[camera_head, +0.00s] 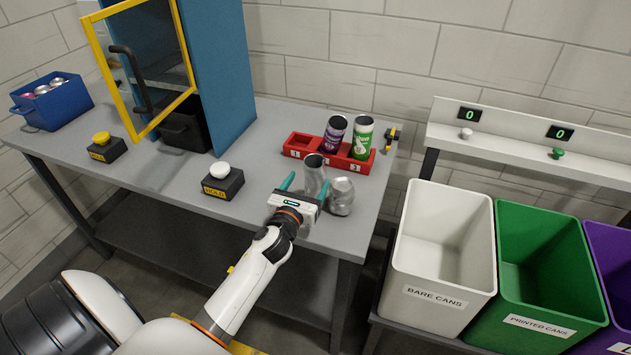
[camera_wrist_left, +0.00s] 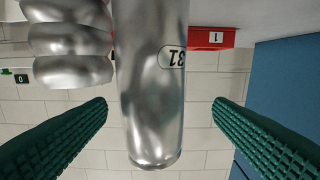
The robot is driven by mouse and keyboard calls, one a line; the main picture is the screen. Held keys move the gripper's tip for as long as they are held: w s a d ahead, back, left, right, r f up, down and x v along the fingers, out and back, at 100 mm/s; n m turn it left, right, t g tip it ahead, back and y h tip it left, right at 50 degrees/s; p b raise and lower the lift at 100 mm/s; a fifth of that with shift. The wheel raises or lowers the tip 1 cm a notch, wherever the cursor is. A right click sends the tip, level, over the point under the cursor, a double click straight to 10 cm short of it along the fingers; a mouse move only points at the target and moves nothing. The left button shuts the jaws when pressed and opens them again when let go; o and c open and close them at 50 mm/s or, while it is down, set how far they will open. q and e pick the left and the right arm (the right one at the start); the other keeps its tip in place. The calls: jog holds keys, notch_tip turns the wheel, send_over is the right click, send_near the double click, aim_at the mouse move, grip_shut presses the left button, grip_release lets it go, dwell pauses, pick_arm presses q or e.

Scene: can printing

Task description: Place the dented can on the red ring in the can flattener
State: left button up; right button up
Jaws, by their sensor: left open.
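A bare silver can (camera_head: 314,175) stands upright on the table. In the left wrist view the bare can (camera_wrist_left: 152,95) carries an upside-down number label and its lower wall looks slightly uneven. My left gripper (camera_head: 305,186) is open at it, fingers on either side, with gaps between can and fingers in the wrist view. A crumpled, visibly dented can (camera_head: 341,197) stands just to the right; this dented can also shows in the wrist view (camera_wrist_left: 68,42), outside the fingers. I cannot make out a red ring or a flattener for certain. My right gripper is out of view.
A red rack (camera_head: 299,146) behind holds a purple can (camera_head: 334,134) and a green can (camera_head: 361,138). A blue cabinet (camera_head: 222,75) with a yellow-framed door (camera_head: 107,75) stands left. A white-button box (camera_head: 222,182) sits left of my gripper. Bins (camera_head: 440,285) stand right.

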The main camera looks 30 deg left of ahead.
pick_arm(q)
jog(key=x, duration=0.2)
jog(key=p+x, duration=0.1)
jog(key=x, duration=0.2)
jog(key=shift+w+d+r+p, duration=0.3)
jog(key=shift+w+r+p, duration=0.05)
jog(key=shift+w+r, duration=0.1)
jog(key=shift+w+f, duration=0.1)
jog(key=shift+w, duration=0.15)
jog(key=shift+s+a, duration=0.1)
jog(key=shift+c, duration=0.6)
jog(key=c, duration=1)
